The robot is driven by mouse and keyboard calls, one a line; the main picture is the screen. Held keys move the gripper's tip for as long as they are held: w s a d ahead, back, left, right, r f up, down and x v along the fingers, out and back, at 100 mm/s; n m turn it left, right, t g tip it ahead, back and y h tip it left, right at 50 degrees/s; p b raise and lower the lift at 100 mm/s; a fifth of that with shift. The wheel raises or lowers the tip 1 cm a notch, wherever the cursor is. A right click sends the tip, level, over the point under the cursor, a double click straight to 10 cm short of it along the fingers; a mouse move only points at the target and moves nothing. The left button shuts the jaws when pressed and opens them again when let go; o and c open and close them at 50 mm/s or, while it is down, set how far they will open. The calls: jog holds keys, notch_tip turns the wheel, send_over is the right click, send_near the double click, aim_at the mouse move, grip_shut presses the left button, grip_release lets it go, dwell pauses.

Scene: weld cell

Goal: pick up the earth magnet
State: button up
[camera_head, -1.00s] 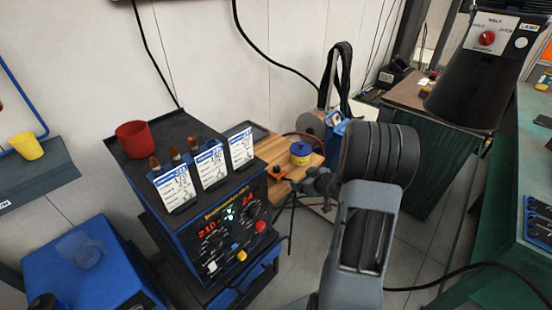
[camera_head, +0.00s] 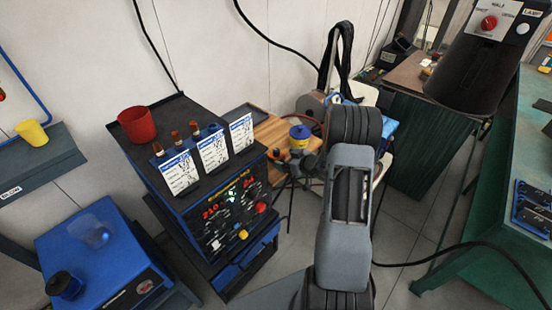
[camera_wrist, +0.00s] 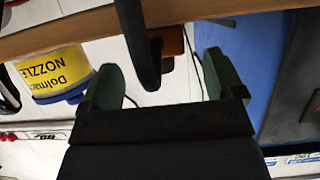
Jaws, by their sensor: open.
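My gripper (camera_wrist: 165,80) is open, with a dark green finger on each side of the wrist view and nothing held between them. Just beyond the fingertips, a small orange-red piece (camera_wrist: 172,40) lies beside a black upright bar or strap; it may be the earth magnet, but I cannot tell. In the head view my gripper (camera_head: 299,163) is small, beside the wooden board (camera_head: 272,126) and partly hidden by my arm. The orange piece is not clear there.
The welding machine (camera_head: 232,215) with cards and a red cup (camera_head: 137,125) is left. A green bench (camera_head: 490,215) is right. Cables hang nearby.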

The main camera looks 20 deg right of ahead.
aim_at(279, 156)
jog(key=shift+x, duration=2.4)
jog(key=shift+r, duration=0.1)
jog(key=c, duration=1.3)
jog(key=shift+w+r, duration=0.1)
jog(key=shift+c, duration=0.7)
